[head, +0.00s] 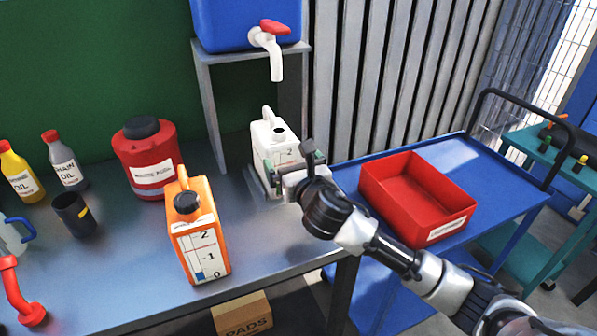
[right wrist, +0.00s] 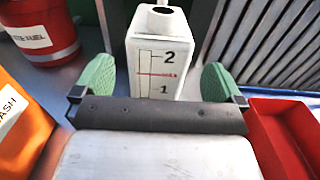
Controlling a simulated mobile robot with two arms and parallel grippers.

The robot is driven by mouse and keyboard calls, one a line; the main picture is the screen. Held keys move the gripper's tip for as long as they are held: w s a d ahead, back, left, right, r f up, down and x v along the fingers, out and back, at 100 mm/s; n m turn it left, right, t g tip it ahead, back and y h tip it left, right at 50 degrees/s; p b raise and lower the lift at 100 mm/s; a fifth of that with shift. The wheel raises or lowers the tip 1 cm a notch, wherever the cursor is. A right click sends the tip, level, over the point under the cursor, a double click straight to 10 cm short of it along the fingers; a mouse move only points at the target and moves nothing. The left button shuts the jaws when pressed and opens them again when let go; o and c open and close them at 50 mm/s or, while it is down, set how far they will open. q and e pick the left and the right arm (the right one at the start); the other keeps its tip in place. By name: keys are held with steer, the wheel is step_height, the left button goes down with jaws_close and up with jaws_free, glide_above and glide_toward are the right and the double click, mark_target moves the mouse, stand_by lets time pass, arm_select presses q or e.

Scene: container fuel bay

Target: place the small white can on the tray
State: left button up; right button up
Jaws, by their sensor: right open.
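The small white can (head: 272,143) stands upright on the grey bench below the blue tank's tap. In the right wrist view the white can (right wrist: 158,50) shows a scale with 1 and 2 and a red line, between two green finger pads. My right gripper (head: 291,175) is open in front of the can, one finger towards each side; whether the pads touch it I cannot tell. The tray is probably the red open box (head: 373,208) on the blue cart to the right; it is empty and also shows in the right wrist view (right wrist: 273,137). My left gripper is not in view.
An orange can (head: 205,245) and a red waste container (head: 150,178) stand left of the white can. A blue tank (head: 235,25) with a red-handled tap sits on a stand above. Bottles and a dark cup (head: 73,214) are at far left. The blue cart top (head: 505,190) is clear beside the box.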

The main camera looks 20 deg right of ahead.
steer(key=s, duration=0.4)
